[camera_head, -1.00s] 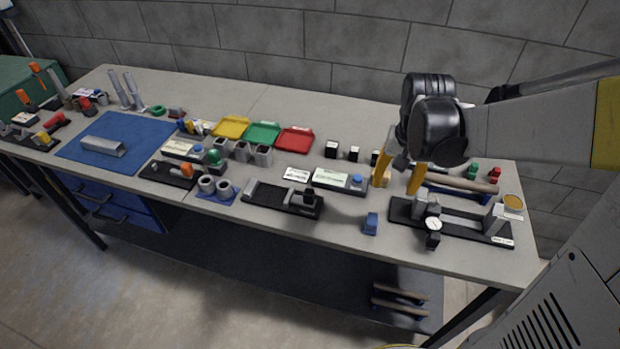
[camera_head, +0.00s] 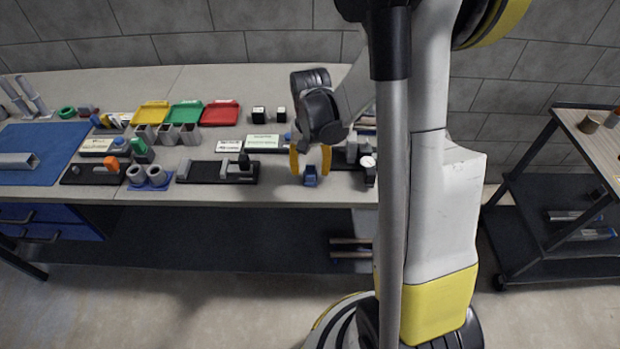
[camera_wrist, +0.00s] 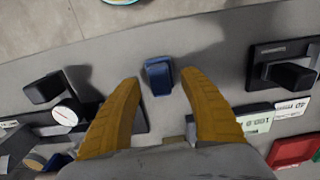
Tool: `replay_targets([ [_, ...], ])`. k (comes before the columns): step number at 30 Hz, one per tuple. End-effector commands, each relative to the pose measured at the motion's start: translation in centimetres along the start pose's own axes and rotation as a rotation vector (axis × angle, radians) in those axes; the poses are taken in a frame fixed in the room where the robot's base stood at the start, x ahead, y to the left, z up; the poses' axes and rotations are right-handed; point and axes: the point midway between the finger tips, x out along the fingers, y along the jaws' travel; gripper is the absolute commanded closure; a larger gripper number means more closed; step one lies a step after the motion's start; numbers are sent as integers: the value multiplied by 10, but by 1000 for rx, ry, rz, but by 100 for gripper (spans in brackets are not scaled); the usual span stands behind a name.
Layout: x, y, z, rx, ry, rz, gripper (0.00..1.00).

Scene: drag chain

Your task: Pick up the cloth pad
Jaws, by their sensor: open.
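A small blue block-like piece, which looks like the cloth pad (camera_head: 310,178), sits near the front edge of the workbench. It also shows in the wrist view (camera_wrist: 158,76), between and slightly beyond the fingertips. My gripper (camera_head: 310,167) is open above it, its yellow fingers pointing down on either side of it. In the wrist view my gripper (camera_wrist: 161,79) has a gap on both sides of the pad, and I see no contact. Exact height above the bench is hard to tell.
A black fixture (camera_head: 218,172) lies left of the pad, and a round gauge (camera_head: 367,162) stands close on its right. A label block (camera_head: 265,142) is behind. Yellow, green and red trays (camera_head: 220,113) sit further back. The bench's front edge is close.

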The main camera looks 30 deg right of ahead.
Motion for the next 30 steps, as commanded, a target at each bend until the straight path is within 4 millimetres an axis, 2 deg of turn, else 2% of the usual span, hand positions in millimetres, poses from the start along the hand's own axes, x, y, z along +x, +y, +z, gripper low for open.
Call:
replay_targets([
  [1,11,0,0,0,0,0,50],
  [3,17,0,0,0,0,0,50],
  [9,16,0,0,0,0,0,50],
  [10,16,0,0,0,0,0,54],
  [12,16,0,0,0,0,0,75],
  [15,16,0,0,0,0,0,100],
  [26,16,0,0,0,0,0,100],
  [30,10,0,0,0,0,0,100],
])
